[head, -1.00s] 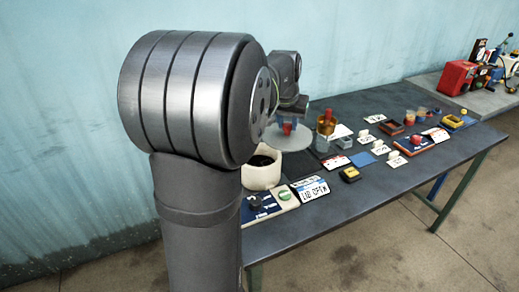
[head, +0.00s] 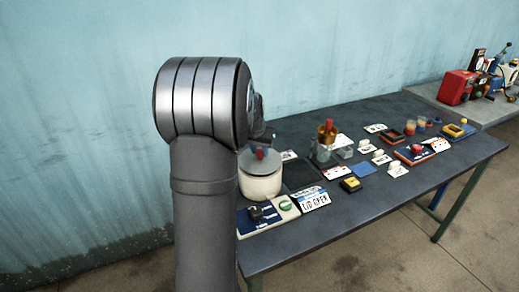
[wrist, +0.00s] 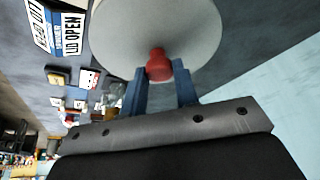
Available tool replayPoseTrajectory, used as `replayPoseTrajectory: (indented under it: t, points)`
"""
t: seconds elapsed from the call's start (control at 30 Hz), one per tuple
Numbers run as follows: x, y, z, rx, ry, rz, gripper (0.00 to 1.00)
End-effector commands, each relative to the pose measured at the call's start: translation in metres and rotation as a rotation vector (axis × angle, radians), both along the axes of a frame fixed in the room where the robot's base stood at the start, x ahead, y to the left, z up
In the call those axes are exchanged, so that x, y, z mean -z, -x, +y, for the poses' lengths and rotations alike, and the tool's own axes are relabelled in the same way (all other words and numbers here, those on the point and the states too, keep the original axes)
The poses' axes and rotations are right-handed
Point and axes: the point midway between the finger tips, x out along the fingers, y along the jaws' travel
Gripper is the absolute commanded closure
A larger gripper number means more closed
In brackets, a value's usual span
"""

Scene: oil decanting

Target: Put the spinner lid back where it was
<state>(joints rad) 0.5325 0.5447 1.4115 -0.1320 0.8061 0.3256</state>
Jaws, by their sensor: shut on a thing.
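The spinner lid is a round grey disc (head: 245,164) with a red knob (head: 261,154). It is level over the mouth of the cream-white spinner pot (head: 261,187), at the near left of the table. The pot's dark opening is covered; I cannot tell whether the lid fully touches the rim. In the wrist view the pale lid (wrist: 150,25) fills the top, and its red knob (wrist: 158,65) is between the two blue fingers of my gripper (wrist: 160,82). My gripper is shut on the knob. In the head view my arm mostly hides the gripper.
An amber bottle with a red cap (head: 327,135) stands right of the pot. A control panel with a green button (head: 285,204) and a "LID OPEN" plate (head: 311,198) lie in front. Several cards and small trays cover the table's right half. The front edge is mostly bare.

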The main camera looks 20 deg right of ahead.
Motion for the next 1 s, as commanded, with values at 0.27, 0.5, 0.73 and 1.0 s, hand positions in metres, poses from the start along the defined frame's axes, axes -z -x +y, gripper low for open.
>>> replayPoseTrajectory:
  t: [0.27,0.5,0.73,1.0]
  points:
    - [0.001,0.0,0.0,0.0,0.001,-0.001,0.97]
    - [0.008,0.0,0.0,0.0,0.001,-0.001,0.97]
    - [0.011,0.0,0.0,0.0,0.001,-0.001,0.65]
    - [0.011,0.0,0.0,0.0,0.001,-0.001,0.51]
